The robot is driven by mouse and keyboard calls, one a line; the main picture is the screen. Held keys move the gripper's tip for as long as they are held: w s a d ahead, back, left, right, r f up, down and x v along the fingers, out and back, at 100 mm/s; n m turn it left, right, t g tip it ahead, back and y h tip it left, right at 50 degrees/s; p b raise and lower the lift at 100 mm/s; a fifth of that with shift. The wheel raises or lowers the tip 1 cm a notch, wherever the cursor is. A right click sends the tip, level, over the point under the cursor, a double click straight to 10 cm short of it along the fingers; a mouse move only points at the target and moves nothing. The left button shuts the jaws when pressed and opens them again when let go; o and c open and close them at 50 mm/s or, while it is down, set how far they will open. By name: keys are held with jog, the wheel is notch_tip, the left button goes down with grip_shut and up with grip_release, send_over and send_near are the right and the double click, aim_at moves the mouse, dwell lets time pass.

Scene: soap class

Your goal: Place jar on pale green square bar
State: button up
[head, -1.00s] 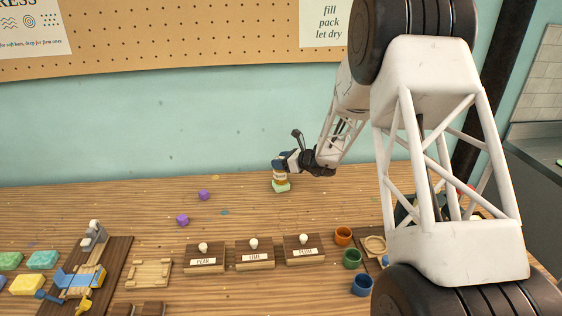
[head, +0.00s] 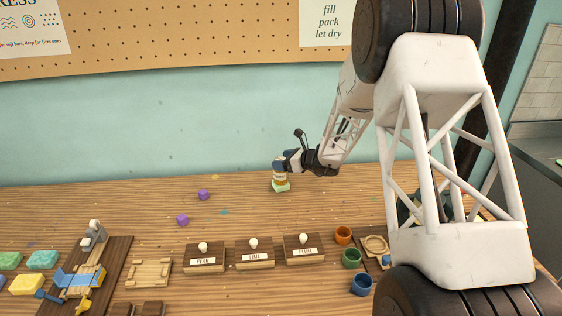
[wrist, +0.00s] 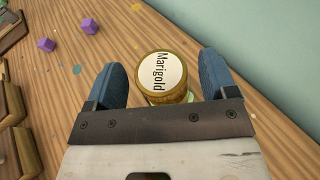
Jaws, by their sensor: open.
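The jar (head: 279,176) has an amber body. In the wrist view its lid (wrist: 160,72) shows a white label reading "Marigold". The jar stands upright on the pale green square bar (head: 281,187) near the back of the table. A sliver of the bar's green edge (wrist: 193,97) shows beside the jar in the wrist view, and the jar hides the rest. My gripper (head: 281,165) is at the top of the jar. In the wrist view my gripper (wrist: 162,80) is open, with one blue finger on each side of the jar and gaps between.
Two purple cubes (head: 182,219) lie to the left on the wooden table (head: 150,225). Labelled wooden boxes (head: 254,254) stand in front, with small coloured cups (head: 343,235) to their right. The wall (head: 150,140) is close behind the jar.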

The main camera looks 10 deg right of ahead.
jog(key=v, duration=1.1)
jog(key=shift+a+r, duration=0.1)
dwell(0.4)
jog(key=s+a+r+n+g+h, duration=0.1)
jog(key=s+a+r+n+g, duration=0.2)
jog(key=s, duration=0.5)
jog(key=s+a+r+n+g+h, duration=0.1)
jog(key=s+a+r+n, duration=0.1)
jog(key=s+r+n, duration=0.4)
jog(key=s+a+r+n+g+h, duration=0.1)
jog(key=s+a+r+n+g, duration=0.15)
jog(key=s, duration=0.65)
jog(key=s+d+r+n+h, duration=0.1)
jog(key=s+n+h, duration=0.3)
jog(key=s, duration=1)
jog(key=s+d+r+n+h, duration=0.2)
jog(key=s+n+h, duration=0.3)
jog(key=s+n, duration=0.4)
jog(key=s+d, duration=0.1)
jog(key=s, duration=0.4)
jog(key=shift+s+d+r, duration=0.35)
jog(key=shift+d, duration=0.05)
